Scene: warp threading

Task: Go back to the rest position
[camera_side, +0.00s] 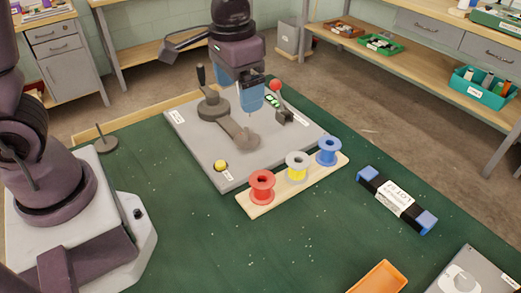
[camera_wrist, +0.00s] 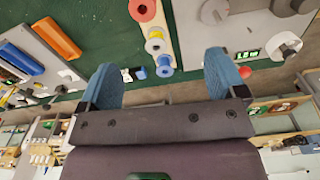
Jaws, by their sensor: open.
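My gripper (camera_side: 250,98) is above the back part of the grey board (camera_side: 185,135), beside the red-knobbed lever (camera_side: 275,87). It points down and its blue fingers look clear of the board. In the wrist view my gripper (camera_wrist: 161,62) has its two blue fingers wide apart, with nothing held between them. The grey board carries a dark crank arm (camera_side: 232,131) and a yellow ball (camera_side: 221,165) near its front corner.
A wooden rack holds red (camera_side: 262,187), yellow (camera_side: 297,166) and blue (camera_side: 328,151) spools in front of the board. A black bar with blue ends (camera_side: 397,199) and an orange tray (camera_side: 378,278) lie right of it. Green table between them is free.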

